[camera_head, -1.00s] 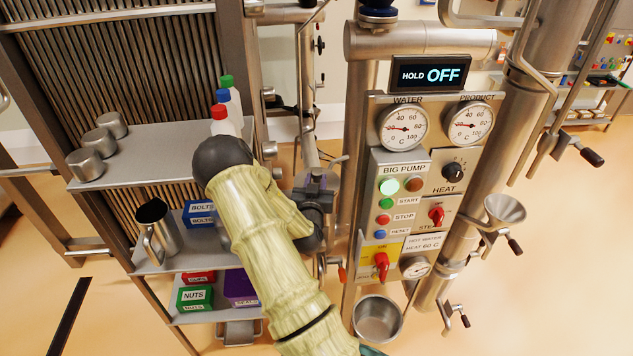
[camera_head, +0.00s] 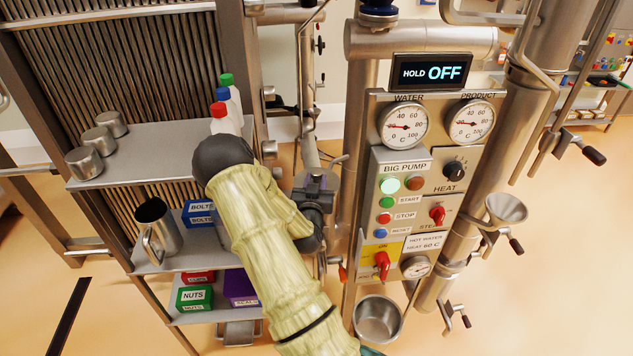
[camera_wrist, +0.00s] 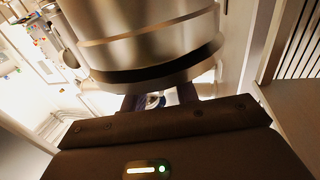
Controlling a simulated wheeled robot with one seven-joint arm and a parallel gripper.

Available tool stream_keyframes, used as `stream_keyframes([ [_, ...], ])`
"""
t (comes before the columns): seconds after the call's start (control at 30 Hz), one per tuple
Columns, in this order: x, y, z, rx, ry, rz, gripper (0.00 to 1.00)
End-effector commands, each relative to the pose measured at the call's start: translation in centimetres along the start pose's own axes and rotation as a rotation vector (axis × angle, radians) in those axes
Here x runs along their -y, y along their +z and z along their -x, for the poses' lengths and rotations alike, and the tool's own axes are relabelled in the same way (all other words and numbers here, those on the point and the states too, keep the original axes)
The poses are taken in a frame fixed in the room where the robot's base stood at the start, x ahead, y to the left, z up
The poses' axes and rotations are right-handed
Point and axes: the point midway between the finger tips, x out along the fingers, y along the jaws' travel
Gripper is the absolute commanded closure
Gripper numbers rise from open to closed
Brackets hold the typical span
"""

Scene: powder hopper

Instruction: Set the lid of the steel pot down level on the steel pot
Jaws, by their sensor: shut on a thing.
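My gripper (camera_head: 318,188) is in front of the pipework, left of the control panel, and is shut. In the wrist view its fingers (camera_wrist: 160,101) meet at a small part under a large round steel piece with a dark lower rim (camera_wrist: 155,76). I take this to be the lid, held by its knob; where it ends and any steel behind it begins is unclear. In the head view a greyish disc edge (camera_head: 336,172) shows just behind the gripper, mostly hidden. An open, empty steel pot (camera_head: 378,318) stands low, below the panel; I cannot tell whether it is the task's pot.
Left of my arm, a shelf (camera_head: 150,160) holds small steel cups (camera_head: 85,163) and bottles (camera_head: 220,122). Lower shelves hold a steel jug (camera_head: 155,228) and labelled boxes (camera_head: 194,298). The control panel (camera_head: 402,175) and a funnel (camera_head: 505,208) are to the right.

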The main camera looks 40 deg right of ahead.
Motion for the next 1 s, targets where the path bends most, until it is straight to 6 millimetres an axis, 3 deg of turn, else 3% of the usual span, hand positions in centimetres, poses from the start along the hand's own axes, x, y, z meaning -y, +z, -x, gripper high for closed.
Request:
stream_keyframes([
  [0.7,-0.06,0.56,-0.04,-0.002,0.001,0.000,1.00],
  [0.73,-0.06,0.54,-0.04,-0.002,0.001,0.000,0.68],
  [0.8,-0.06,0.51,-0.04,-0.002,0.001,0.000,0.54],
  [0.87,-0.06,0.52,-0.03,-0.002,0.001,0.000,0.45],
  [1.0,-0.06,0.55,-0.02,-0.001,0.001,0.000,0.45],
])
